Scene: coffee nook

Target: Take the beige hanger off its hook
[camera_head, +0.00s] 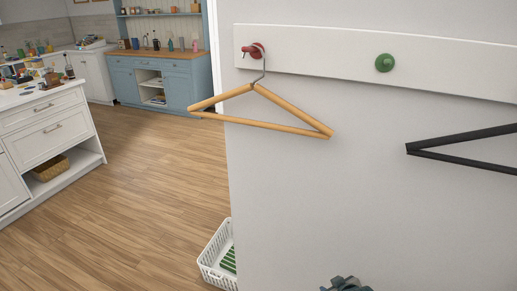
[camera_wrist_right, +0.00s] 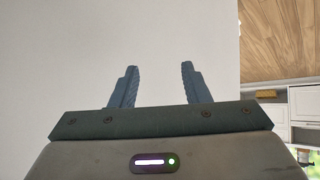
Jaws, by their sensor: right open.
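The beige hanger (camera_head: 293,111) hangs by its metal hook from a red wall hook (camera_head: 255,49) at the left end of a white rail. Its wooden body is tilted, with the right end lower in the head view. My right gripper (camera_head: 346,284) shows only at the bottom edge of the head view, well below the hanger and apart from it. In the right wrist view my right gripper (camera_wrist_right: 157,85) is open and empty, with its two fingers apart in front of the bare wall. My left gripper is not in view.
A green knob (camera_head: 385,63) is on the white rail (camera_head: 315,58), right of the red hook. A black hanger (camera_head: 455,145) juts in from the right edge. A white basket (camera_head: 212,257) stands on the floor below. The wall between is clear.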

